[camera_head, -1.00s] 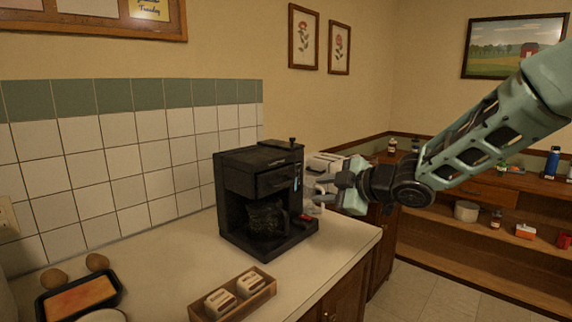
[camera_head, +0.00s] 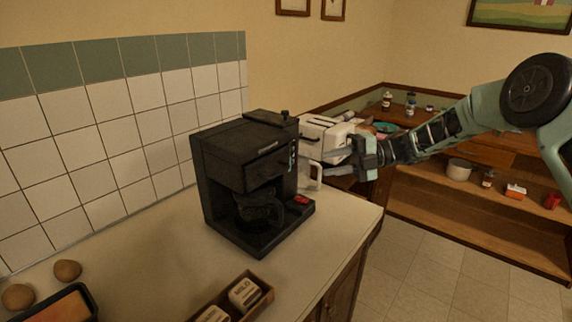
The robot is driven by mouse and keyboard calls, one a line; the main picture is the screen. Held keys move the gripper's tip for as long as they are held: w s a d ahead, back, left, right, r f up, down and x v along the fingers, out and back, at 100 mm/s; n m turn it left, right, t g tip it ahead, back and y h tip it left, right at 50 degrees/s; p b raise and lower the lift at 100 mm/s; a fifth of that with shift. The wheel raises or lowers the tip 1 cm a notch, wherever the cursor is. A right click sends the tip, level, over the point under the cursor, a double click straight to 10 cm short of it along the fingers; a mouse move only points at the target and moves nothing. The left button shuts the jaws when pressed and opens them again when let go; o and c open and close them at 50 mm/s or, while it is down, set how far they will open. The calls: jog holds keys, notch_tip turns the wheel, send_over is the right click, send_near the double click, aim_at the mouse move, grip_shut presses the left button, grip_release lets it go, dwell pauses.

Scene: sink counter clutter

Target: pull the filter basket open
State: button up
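A black coffee maker (camera_head: 245,185) stands on the counter. Its filter basket (camera_head: 262,168) is the upper front section, with a light handle strip, and looks closed. A dark carafe (camera_head: 258,207) sits below it. My gripper (camera_head: 335,163) is to the right of the coffee maker, its fingers pointing left toward it. The fingers are spread apart with nothing seen between them. They look apart from the coffee maker, in front of the white toaster; the exact gap in depth is hard to tell.
A white toaster (camera_head: 325,135) stands behind the coffee maker, with a white mug (camera_head: 311,176) near it. A wooden box (camera_head: 262,302) of packets is at the counter's front. Shelves (camera_head: 480,208) stand at right.

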aim_at(283, 171)
jog(key=a+p, duration=0.1)
jog(key=a, duration=0.2)
jog(key=s+a+p, duration=0.1)
jog(key=a, duration=0.3)
jog(key=a+f+p, duration=0.1)
jog(key=a+p, duration=0.1)
jog(key=a, duration=0.1)
jog(key=shift+s+a+f, duration=0.1)
jog(key=shift+s+a, duration=0.15)
jog(key=shift+a, duration=0.05)
jog(key=shift+a+f, duration=0.2)
jog(key=shift+a, duration=0.25)
jog(key=shift+s, duration=0.1)
grip_shut()
